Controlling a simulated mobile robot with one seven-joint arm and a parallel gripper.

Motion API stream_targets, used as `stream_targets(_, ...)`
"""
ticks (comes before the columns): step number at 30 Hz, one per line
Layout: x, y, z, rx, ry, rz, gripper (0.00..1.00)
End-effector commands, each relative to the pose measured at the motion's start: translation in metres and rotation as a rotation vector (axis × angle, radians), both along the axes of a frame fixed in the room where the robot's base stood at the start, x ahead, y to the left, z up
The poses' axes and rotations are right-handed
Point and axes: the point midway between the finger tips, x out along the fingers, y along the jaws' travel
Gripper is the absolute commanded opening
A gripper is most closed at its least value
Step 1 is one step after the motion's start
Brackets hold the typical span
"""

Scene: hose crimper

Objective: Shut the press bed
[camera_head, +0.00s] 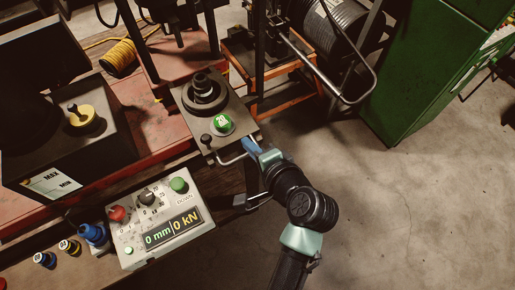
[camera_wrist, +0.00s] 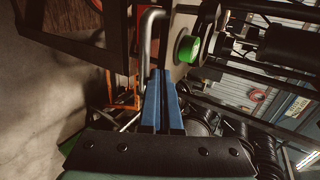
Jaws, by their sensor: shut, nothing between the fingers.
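The press bed (camera_head: 186,94) is a dark flat plate that juts out from the red press frame toward me. A black stepped round die (camera_head: 205,92) and a green disc marked 20 (camera_head: 224,123) sit on it. A bent metal handle (camera_head: 230,161) runs along its front edge; the handle also shows in the wrist view (camera_wrist: 149,38). My gripper (camera_head: 250,144) has its blue fingers together at the bed's front right corner, beside the handle's right end. In the wrist view the closed fingertips (camera_wrist: 160,74) point at the handle's near end; I cannot tell whether they touch it.
A control box (camera_head: 160,217) with a display reading 0 mm and 0 kN stands at lower left. Blue and yellow fittings (camera_head: 69,247) lie beside it. An orange stand (camera_head: 287,95) with a hose reel and a green cabinet (camera_head: 425,70) stand behind. The floor at right is clear.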

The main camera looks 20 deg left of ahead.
Motion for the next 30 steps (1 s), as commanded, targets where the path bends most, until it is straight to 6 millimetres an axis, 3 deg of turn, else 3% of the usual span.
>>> stream_targets(19,0.009,0.011,-0.002,0.001,-0.002,0.001,0.00)
stream_targets(25,0.029,0.038,-0.001,0.001,-0.004,0.003,0.00)
stream_targets(30,0.055,0.072,-0.002,0.002,-0.006,0.004,0.00)
